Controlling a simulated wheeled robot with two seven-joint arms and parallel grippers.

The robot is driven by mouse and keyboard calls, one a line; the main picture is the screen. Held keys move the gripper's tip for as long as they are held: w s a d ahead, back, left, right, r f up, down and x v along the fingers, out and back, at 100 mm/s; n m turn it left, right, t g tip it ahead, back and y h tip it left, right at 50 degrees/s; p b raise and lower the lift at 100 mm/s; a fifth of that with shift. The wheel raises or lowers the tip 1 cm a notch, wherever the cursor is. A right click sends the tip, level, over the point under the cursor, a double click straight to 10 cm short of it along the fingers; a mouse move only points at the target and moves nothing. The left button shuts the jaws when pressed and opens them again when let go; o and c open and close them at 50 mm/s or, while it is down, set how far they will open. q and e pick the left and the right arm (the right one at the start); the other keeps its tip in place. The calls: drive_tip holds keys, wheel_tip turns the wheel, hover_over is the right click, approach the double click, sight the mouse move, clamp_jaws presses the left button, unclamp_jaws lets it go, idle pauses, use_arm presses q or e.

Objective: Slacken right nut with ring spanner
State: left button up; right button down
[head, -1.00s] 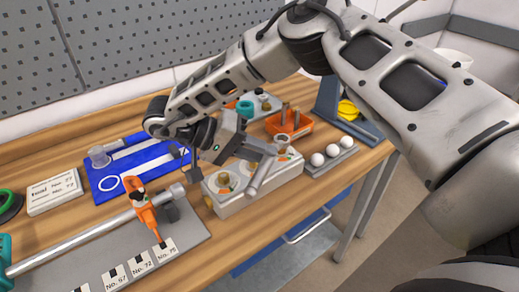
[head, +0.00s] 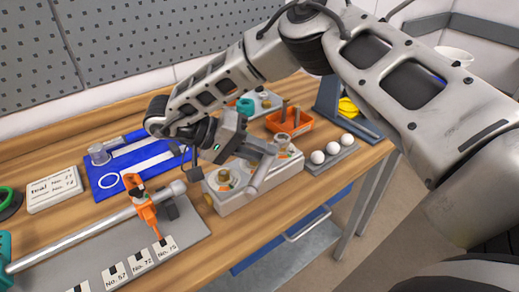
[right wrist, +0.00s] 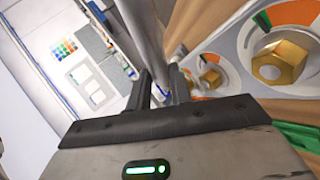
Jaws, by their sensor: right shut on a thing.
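My right gripper (head: 268,150) is shut on the grey ring spanner (head: 259,176), above the pale metal block (head: 235,202). The left brass nut (head: 224,177) is bare. In the right wrist view the fingers (right wrist: 163,92) close on the spanner shaft (right wrist: 146,40), and a brass nut (right wrist: 281,63) shows at the right. My left gripper is out of view.
An orange tray (head: 300,127) stands behind the block, and a grey holder with white balls (head: 332,151) is to its right. A blue board (head: 108,187) and a grey plate with a long rod (head: 90,236) lie left. The table's front edge is close.

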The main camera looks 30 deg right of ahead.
sight(271, 162)
drive_tip(key=shift+f+b, duration=0.45)
drive_tip(key=shift+f, duration=0.4)
idle(0.4)
idle(0.5)
drive_tip(key=shift+s+d+r+p, duration=0.1)
drive_tip(key=shift+r+p, duration=0.1)
drive_tip(key=shift+p, duration=0.2)
drive_tip(key=shift+s+d+n+t+h+p, duration=0.15)
drive_tip(key=shift+s+n+t+h+p, duration=0.2)
drive_tip(key=shift+n+p, duration=0.25)
drive_tip(key=shift+s+d+f+t, duration=0.1)
drive_tip(key=shift+f+t, duration=0.05)
drive_tip(key=shift+t, duration=0.1)
drive_tip(key=shift+s+d+n+t, duration=0.2)
drive_tip(key=shift+s+n+t, duration=0.1)
drive_tip(key=shift+n, duration=0.2)
drive_tip(key=shift+s+d+n+t+h, duration=0.2)
drive_tip(key=shift+s+d+n+t, duration=0.2)
drive_tip(key=shift+n+t, duration=0.3)
drive_tip(key=shift+s+d+n+t+h, duration=0.15)
drive_tip(key=shift+s+d+n+t, duration=0.2)
drive_tip(key=shift+n+t, duration=0.3)
drive_tip(key=shift+d, duration=0.1)
